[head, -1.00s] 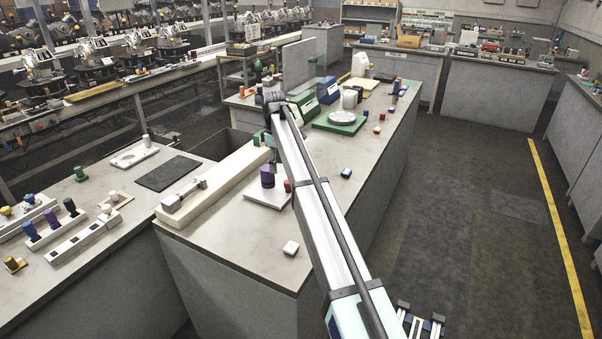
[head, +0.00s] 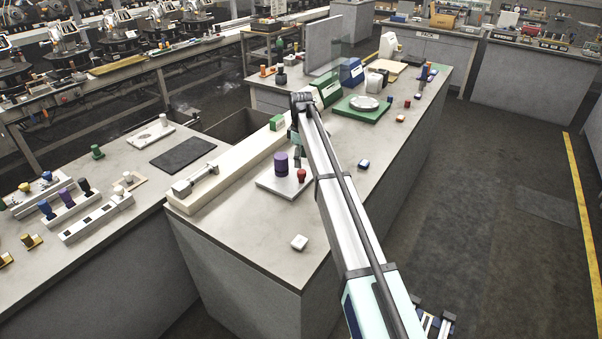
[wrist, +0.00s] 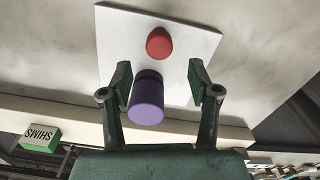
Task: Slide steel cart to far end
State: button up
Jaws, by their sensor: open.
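A steel cart-like piece (head: 195,181) sits at the near left end of a long cream rail (head: 235,161) on the middle bench. The rail runs away to the back right, and it also crosses the lower part of the wrist view (wrist: 60,112). My gripper (wrist: 161,82) is open and empty. It hangs over the bench beside the rail, near a white plate (head: 269,186) bearing a purple cylinder (head: 281,162) and a red knob (head: 301,175). In the wrist view the purple cylinder (wrist: 146,102) appears between the fingers, with no clear contact. The cart is not in the wrist view.
A green block labelled SHIMS (wrist: 40,136) is at the rail's farther part. A small white block (head: 299,242) and a blue-and-white block (head: 364,163) lie on the bench. The bench's near corner is mostly clear.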

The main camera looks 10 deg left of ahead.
aim_at(301, 171)
notch_tip(301, 171, down, 8)
jog(key=shift+f+p, duration=0.1)
jog(key=shift+p, duration=0.85)
grip_shut()
